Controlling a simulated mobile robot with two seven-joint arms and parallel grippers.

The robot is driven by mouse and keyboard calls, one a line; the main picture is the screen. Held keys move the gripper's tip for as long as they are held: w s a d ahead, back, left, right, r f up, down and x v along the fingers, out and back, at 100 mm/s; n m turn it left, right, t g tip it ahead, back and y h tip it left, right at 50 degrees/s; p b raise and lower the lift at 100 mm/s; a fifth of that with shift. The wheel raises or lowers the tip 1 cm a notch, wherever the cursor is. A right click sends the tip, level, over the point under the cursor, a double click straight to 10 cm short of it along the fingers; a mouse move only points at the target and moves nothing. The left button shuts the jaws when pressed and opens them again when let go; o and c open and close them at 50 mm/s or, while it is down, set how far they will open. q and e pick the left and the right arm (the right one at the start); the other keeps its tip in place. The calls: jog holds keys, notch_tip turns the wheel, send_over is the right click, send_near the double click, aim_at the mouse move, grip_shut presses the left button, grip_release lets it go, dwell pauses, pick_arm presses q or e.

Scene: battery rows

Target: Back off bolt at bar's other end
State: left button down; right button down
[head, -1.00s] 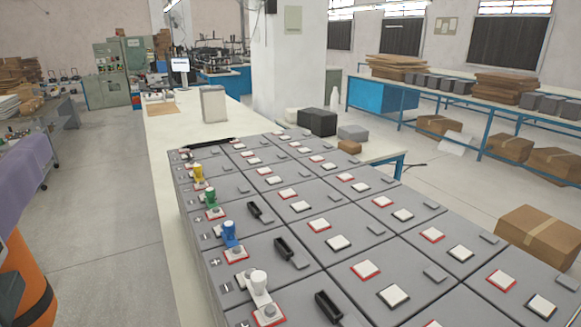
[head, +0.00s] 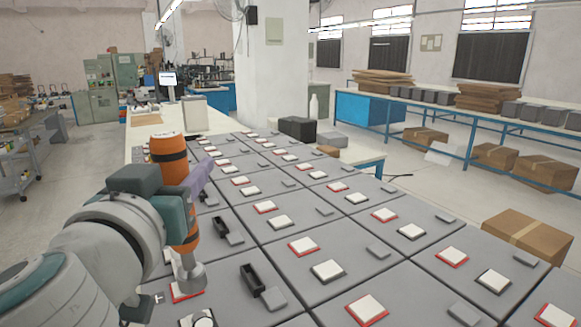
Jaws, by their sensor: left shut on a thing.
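My left gripper (head: 182,205) is shut on an orange-and-black cylindrical tool (head: 169,158), held upright over the near-left battery rows. A purple piece sticks out from the tool's right side. The tool's grey nose (head: 190,276) points down at a red-framed battery terminal (head: 187,292) and seems to meet it. Any bolt head under the nose is hidden, and I cannot tell whether the two touch. A white part (head: 203,320) shows at the bottom edge, cut off. The connecting bar is not clearly visible. My right gripper is not in view.
Grey batteries (head: 290,270) with red- and black-framed terminals fill the bench. A black holder (head: 252,280) stands open right of the tool. Dark boxes (head: 298,128) stand behind the batteries. A cardboard box (head: 528,240) is on the floor at right.

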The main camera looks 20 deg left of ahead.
pick_arm(q)
jog(key=shift+a+r, duration=0.1)
jog(key=shift+r, duration=0.05)
jog(key=shift+f+b, duration=1.3)
jog(key=shift+f, duration=1.45)
jog(key=shift+f+b, duration=0.5)
jog(key=shift+f, duration=0.3)
